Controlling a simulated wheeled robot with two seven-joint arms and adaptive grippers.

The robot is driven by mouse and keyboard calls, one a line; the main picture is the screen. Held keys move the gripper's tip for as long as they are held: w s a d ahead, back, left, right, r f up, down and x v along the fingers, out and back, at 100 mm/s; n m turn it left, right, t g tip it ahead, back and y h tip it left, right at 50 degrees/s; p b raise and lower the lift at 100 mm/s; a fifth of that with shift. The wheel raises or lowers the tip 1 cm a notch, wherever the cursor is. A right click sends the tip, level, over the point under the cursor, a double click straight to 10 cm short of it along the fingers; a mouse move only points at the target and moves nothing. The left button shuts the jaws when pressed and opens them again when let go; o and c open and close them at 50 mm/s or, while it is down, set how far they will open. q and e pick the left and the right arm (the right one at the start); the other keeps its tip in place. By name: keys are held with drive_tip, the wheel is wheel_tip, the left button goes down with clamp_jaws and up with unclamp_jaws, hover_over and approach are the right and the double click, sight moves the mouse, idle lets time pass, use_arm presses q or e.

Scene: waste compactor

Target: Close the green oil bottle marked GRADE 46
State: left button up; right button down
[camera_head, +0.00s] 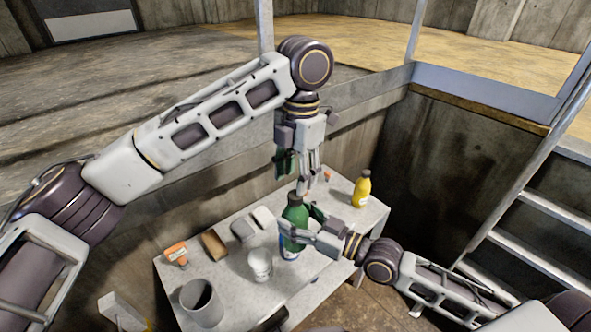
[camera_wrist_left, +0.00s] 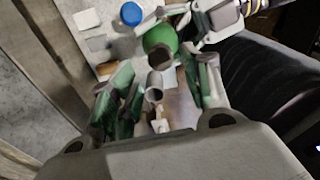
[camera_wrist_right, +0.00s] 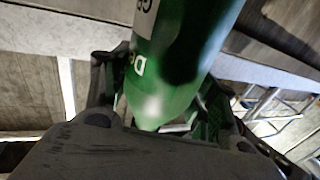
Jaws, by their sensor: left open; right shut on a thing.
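The green oil bottle (camera_head: 293,231) stands upright over the front part of the table in the head view. My right gripper (camera_head: 300,231) is shut on its body from the right. In the right wrist view the green bottle (camera_wrist_right: 176,65) fills the space between the fingers, with only a few label letters readable. My left gripper (camera_head: 300,180) is open and points down just above the bottle's top. In the left wrist view the bottle's green shoulder (camera_wrist_left: 160,37) lies beyond the fingers. A small grey cylinder shows between them; I cannot tell whether it is a cap.
On the table (camera_head: 225,298) stand a white cup (camera_head: 260,264), a grey container (camera_head: 201,301), an orange-and-white box (camera_head: 176,254), a brown block (camera_head: 215,245) and a yellow bottle (camera_head: 362,190). A blue round thing (camera_wrist_left: 131,13) shows in the left wrist view. Metal stairs rise at the right.

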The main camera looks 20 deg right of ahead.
use_arm(q)
drive_tip(key=shift+w+a+r, duration=0.15)
drive_tip(key=shift+w+r, duration=0.1)
drive_tip(key=shift+r, duration=0.35)
drive_tip(key=n, duration=0.7)
drive_tip(key=r+n, duration=0.1)
drive_tip(key=n, duration=0.6)
drive_tip(key=a+r+n, duration=0.1)
drive_tip(key=n, duration=1.2)
drive_tip(key=shift+s+d+f+n, duration=0.1)
drive_tip(key=shift+s+d+n, duration=0.1)
drive_tip(key=shift+n, duration=0.1)
drive_tip(key=n, duration=0.5)
drive_tip(key=shift+d+h, duration=0.15)
drive_tip(key=shift+h, duration=0.15)
drive_tip(key=n, duration=0.5)
drive_tip(key=shift+s+d, duration=0.1)
drive_tip(key=n, duration=0.5)
drive_tip(key=shift+d+n, duration=0.1)
drive_tip(key=shift+n, duration=0.2)
drive_tip(key=n, duration=0.5)
